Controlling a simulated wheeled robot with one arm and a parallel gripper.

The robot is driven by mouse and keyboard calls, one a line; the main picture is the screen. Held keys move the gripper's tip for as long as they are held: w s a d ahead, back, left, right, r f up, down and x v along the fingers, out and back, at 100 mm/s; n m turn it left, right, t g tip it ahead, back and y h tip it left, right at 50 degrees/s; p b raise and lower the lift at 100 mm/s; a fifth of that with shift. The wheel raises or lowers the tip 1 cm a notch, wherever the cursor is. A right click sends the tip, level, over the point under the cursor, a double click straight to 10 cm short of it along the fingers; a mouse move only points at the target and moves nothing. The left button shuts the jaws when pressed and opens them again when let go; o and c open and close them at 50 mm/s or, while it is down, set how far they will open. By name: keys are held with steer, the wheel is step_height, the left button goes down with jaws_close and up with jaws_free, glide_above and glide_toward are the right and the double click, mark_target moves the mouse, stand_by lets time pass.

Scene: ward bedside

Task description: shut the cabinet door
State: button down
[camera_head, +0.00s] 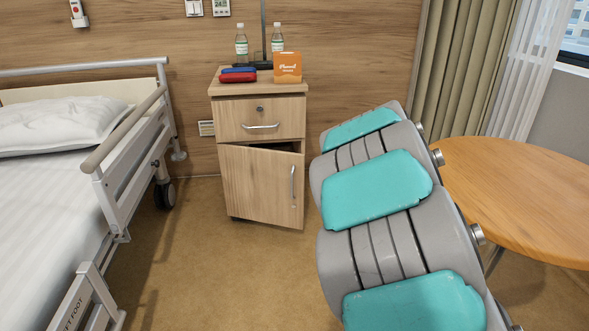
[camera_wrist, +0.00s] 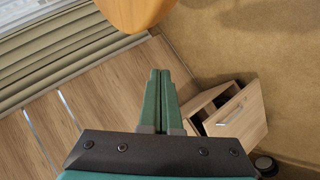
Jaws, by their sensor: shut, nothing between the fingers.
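The wooden bedside cabinet (camera_head: 218,160) stands against the wall in the head view. Its lower door (camera_head: 260,185) is ajar, with a dark gap along its top edge and a vertical metal handle (camera_head: 293,185) near its right edge. The drawer (camera_head: 258,120) above it looks shut. In the wrist view the cabinet shows tilted at the right, with the door (camera_wrist: 243,117) standing out from a dark opening. My gripper (camera_wrist: 158,73) has its two green fingers together and empty, to the left of the door in that view and apart from it. The head view does not show my gripper.
Bottles (camera_head: 241,44), an orange box (camera_head: 287,67) and red and blue cases (camera_head: 238,75) are on the cabinet top. A railed bed (camera_head: 45,150) stands left, a round wooden table (camera_head: 520,190) right. Carpet is clear before the cabinet.

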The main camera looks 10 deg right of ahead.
steer(key=w+f+n+t+y+b, duration=0.1)
steer(key=w+f+n+t+b, duration=0.2)
steer(key=w, duration=0.6)
steer(key=n+t+y+b, duration=0.3)
steer(key=n+t+y, duration=0.1)
steer(key=n+y, duration=0.95)
glide_toward(290, 157)
steer(key=shift+w+a, duration=1.05)
steer(key=shift+a, duration=1.05)
steer(key=shift+w+d+h+p, duration=0.2)
steer(key=shift+w+d, duration=0.2)
steer(key=shift+w, duration=0.35)
steer(key=shift+w+d+h+p, duration=0.15)
steer(key=shift+w+d, duration=0.25)
steer(key=shift+w, duration=0.4)
